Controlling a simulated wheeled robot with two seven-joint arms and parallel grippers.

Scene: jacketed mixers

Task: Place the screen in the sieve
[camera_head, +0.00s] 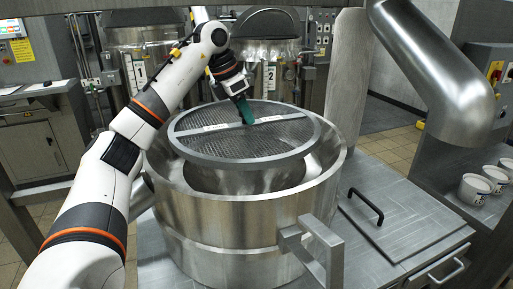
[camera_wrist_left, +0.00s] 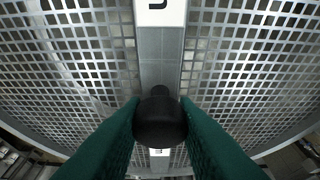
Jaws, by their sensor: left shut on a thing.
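The screen (camera_head: 240,151) is a round grey mesh disc with a metal rim and a pale crossbar. It is held over the open top of the sieve (camera_head: 240,222), a wide steel drum, and looks slightly tilted. A gap shows below the screen, where the sieve's inside is visible. My left gripper (camera_head: 246,110) is above the far part of the crossbar, its green fingers shut on the screen's dark knob. In the left wrist view the fingers close on the black knob (camera_wrist_left: 160,118), with the screen's mesh (camera_wrist_left: 70,70) on both sides. My right gripper is out of view.
A steel bracket (camera_head: 315,248) juts from the sieve's front right. A hatch with a black handle (camera_head: 367,206) is set in the deck to the right. A large pipe (camera_head: 440,80) hangs at the right, above several white cups (camera_head: 476,188). Jacketed mixers (camera_head: 268,60) stand behind.

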